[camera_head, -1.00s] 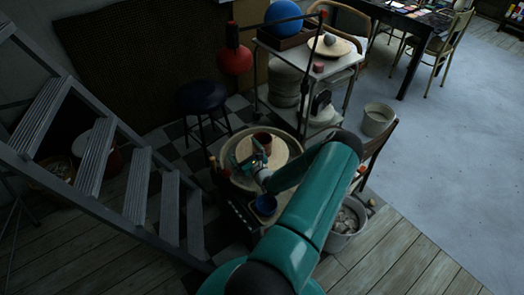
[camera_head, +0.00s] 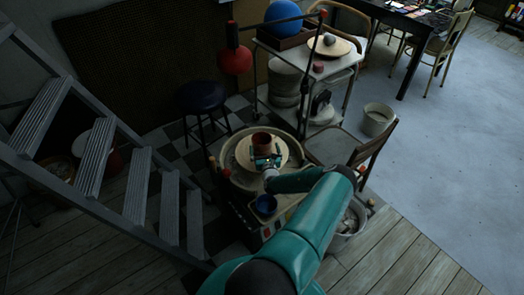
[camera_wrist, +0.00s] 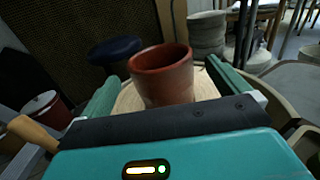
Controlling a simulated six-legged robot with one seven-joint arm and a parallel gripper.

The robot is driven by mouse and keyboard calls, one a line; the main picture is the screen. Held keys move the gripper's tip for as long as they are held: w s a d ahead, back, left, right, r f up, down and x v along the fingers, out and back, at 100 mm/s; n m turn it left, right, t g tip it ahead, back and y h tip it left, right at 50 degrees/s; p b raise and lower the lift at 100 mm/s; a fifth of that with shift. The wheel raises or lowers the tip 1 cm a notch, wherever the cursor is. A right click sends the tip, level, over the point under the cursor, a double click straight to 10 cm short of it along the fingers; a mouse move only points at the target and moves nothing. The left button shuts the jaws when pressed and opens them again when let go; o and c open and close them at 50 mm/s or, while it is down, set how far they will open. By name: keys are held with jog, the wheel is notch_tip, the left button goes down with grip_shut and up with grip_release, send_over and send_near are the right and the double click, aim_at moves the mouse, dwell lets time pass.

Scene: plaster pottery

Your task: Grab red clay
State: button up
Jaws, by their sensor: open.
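The red clay (camera_head: 261,141) is a reddish-brown, cup-shaped piece standing upright on the round pale disc of the pottery wheel (camera_head: 241,163). In the wrist view the red clay (camera_wrist: 162,74) shows its open rim and sits ahead of my gripper, in the gap between the fingers. My gripper (camera_head: 264,156) is at the near side of the clay over the wheel. In the wrist view my gripper (camera_wrist: 160,88) has its two green fingers spread wide, one to each side of the clay. I see no finger touching it. The clay's lower part is partly hidden by the gripper.
A wooden chair (camera_head: 345,150) is right of the wheel, a dark stool (camera_head: 202,98) behind left, and a shelf cart (camera_head: 305,70) behind. Metal stairs (camera_head: 130,160) fill the left. Open floor (camera_head: 440,160) lies right.

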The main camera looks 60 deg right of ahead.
aim_at(263, 141)
jog(key=x, duration=0.5)
jog(key=shift+a+f, duration=0.1)
jog(key=shift+f, duration=0.15)
jog(key=shift+c, duration=0.4)
jog(key=c, duration=1.5)
jog(key=shift+r, duration=0.15)
jog(key=shift+c, duration=1)
jog(key=shift+r, duration=0.1)
